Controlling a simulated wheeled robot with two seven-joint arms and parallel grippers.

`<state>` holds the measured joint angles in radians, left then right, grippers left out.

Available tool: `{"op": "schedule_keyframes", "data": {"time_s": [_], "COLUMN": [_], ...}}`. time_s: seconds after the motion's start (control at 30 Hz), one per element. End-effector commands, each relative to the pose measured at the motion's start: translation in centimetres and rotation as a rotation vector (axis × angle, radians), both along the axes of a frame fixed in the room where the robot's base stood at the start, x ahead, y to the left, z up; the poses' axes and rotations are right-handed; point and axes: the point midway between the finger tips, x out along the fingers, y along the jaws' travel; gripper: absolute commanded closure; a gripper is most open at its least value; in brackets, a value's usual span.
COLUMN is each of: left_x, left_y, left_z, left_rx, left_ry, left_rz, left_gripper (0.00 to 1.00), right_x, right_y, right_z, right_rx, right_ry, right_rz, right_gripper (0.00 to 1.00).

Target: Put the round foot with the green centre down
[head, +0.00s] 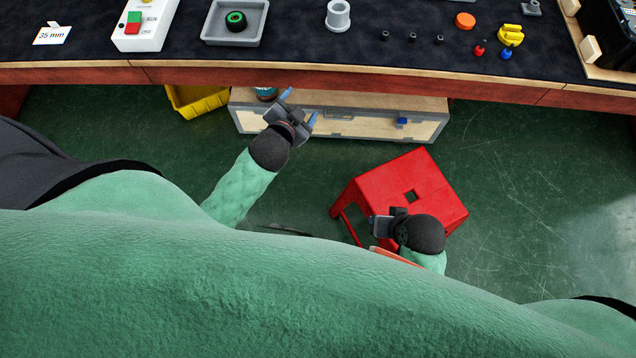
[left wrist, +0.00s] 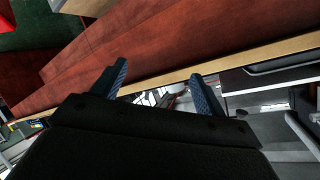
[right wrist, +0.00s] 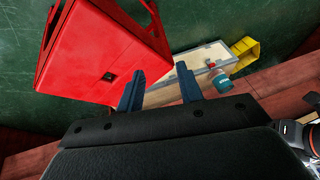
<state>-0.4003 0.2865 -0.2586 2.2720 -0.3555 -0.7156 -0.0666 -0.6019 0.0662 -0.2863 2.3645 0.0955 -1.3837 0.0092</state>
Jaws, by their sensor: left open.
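The round foot with the green centre (head: 236,20) is a black ring with a green middle. It lies in the grey tray (head: 207,36) on the dark conveyor surface at the upper left of the head view. My left gripper (head: 299,108) is open and empty, below the front edge of the bench and well apart from the foot. In the left wrist view its two blue fingers (left wrist: 155,85) stand apart in front of the red-brown bench side. My right gripper (head: 378,227) is low by the red stool; in the right wrist view its fingers (right wrist: 160,90) are apart with nothing between.
The bench edge (head: 330,79) runs between my arms and the bench top. A white switch box (head: 150,25), grey collar (head: 338,14), orange disc (head: 465,20) and yellow part (head: 510,36) stand on top. A red stool (head: 420,180), wooden case (head: 350,118) and yellow bin (head: 198,103) are below.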

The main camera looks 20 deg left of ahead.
Motion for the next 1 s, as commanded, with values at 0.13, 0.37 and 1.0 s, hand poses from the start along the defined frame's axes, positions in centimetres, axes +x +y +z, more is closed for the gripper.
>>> {"op": "schedule_keyframes", "data": {"time_s": [0.13, 0.37, 1.0], "left_x": [-7.2, -17.1, -20.9], "left_y": [-3.7, -9.3, -9.4], "left_z": [-5.4, -8.8, -6.1], "left_rx": [-0.217, -0.433, -0.457], "left_ry": [0.348, 0.767, 0.940], "left_rz": [0.092, 0.139, 0.181], "left_gripper": [0.27, 0.27, 0.27], "right_x": [0.0, -0.2, -0.4], "right_y": [0.0, 0.0, -1.8], "right_z": [0.0, -0.1, 3.2], "right_rx": [0.000, -0.001, -0.041], "right_ry": [0.000, 0.003, 0.040], "right_rz": [0.000, 0.000, -0.014], "right_gripper": [0.64, 0.64, 0.64]}}
